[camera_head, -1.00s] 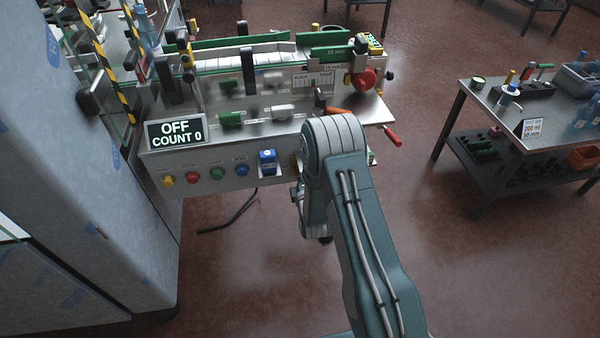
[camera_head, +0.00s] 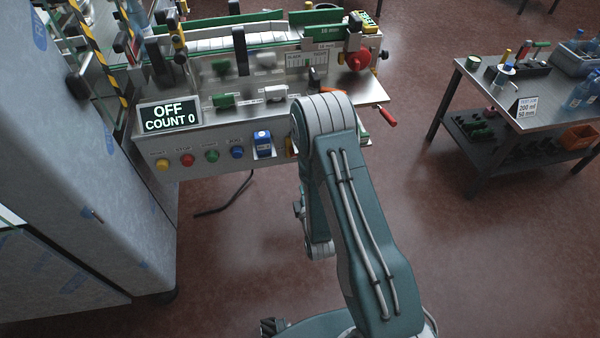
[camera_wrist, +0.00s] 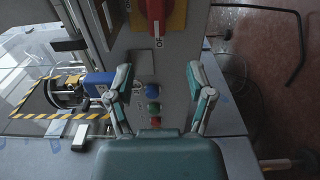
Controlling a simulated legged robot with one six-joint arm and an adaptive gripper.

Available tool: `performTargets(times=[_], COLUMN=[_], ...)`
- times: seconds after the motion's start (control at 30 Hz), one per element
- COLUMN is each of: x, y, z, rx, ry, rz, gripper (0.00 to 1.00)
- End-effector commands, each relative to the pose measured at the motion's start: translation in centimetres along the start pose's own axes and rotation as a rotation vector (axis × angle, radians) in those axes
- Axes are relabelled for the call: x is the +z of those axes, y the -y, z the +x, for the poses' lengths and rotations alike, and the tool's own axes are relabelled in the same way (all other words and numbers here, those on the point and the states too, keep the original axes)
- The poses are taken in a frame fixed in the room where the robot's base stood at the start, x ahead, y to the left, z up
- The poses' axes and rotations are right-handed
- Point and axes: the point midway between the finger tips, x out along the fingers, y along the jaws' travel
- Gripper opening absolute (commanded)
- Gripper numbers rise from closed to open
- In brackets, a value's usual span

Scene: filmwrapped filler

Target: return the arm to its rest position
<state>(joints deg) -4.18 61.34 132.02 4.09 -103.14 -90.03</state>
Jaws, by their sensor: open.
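My arm (camera_head: 355,215) rises from the bottom of the head view and bends at an elbow in front of the machine's panel. Its forearm hangs down to a wrist joint (camera_head: 319,248) above the floor. The gripper fingers cannot be made out in the head view. In the wrist view my gripper (camera_wrist: 158,75) is open, with its two fingers apart and nothing between them. Beyond the fingers is a grey panel with a red rotary switch (camera_wrist: 153,10) on a yellow plate, and a blue button (camera_wrist: 152,90) and a green button (camera_wrist: 153,107).
The machine (camera_head: 285,150) stands ahead, with a display (camera_head: 169,116) reading OFF, COUNT 0. A tall grey cabinet (camera_head: 80,190) is close on the left. A metal table (camera_head: 470,82) with bottles stands at the right. The reddish floor (camera_head: 490,260) between is clear.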

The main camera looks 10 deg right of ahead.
Motion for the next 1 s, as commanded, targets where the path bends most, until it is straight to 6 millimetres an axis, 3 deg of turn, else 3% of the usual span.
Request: performTargets(times=[0.6,0.73,1.0], x=[0.0,0.1,0.3], y=[-0.3,-2.0,-7.4], z=[-0.1,1.2,3.7], rx=[-0.003,-0.039,-0.189], ry=[0.000,0.003,0.029], rz=[0.008,0.075,0.312], gripper=[0.69,0.69,0.69])
